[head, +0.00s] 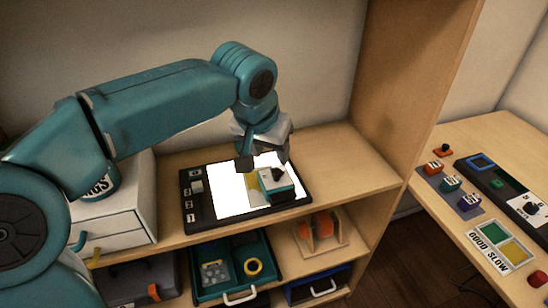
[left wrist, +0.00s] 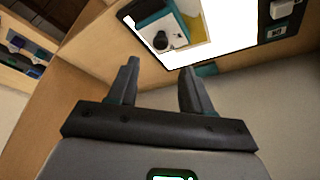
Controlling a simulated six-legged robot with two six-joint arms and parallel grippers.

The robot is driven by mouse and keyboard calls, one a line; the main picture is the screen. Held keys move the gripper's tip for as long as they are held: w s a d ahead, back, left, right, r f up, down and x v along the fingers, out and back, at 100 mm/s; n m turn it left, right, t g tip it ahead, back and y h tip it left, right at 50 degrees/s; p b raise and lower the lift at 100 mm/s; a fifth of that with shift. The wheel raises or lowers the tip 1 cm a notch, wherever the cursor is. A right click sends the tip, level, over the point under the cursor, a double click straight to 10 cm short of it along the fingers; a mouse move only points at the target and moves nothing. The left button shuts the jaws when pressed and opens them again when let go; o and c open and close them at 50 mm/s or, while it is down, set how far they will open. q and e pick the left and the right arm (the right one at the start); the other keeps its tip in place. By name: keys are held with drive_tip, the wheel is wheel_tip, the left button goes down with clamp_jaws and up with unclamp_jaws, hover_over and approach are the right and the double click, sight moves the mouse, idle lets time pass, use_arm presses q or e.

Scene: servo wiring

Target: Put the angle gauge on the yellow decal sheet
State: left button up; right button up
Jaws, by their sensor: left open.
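The angle gauge, which I take to be the teal and white block with a black knob (head: 275,180), sits at the right part of a lit white panel. The yellow decal sheet (head: 254,183) shows at its left edge and seems to lie partly under it. In the left wrist view the gauge (left wrist: 160,34) overlaps the yellow sheet (left wrist: 197,30); its full outline is hidden. My left gripper (head: 266,160) is open and empty, just above and behind the gauge. Its fingers (left wrist: 158,85) are apart with nothing between them. My right gripper is not in view.
The black-framed lit panel (head: 187,213) lies on the wooden shelf, beside a white drawer box (head: 125,222). Below are a teal tray (head: 232,278) and an orange item (head: 318,226). A side table at right holds small coloured blocks (head: 451,184) and a sign (head: 489,246).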

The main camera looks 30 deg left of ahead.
use_arm(q)
drive_tip(key=v, duration=0.4)
drive_tip(key=shift+w+p, duration=0.1)
drive_tip(key=shift+p, duration=0.2)
drive_tip(key=shift+f, duration=0.1)
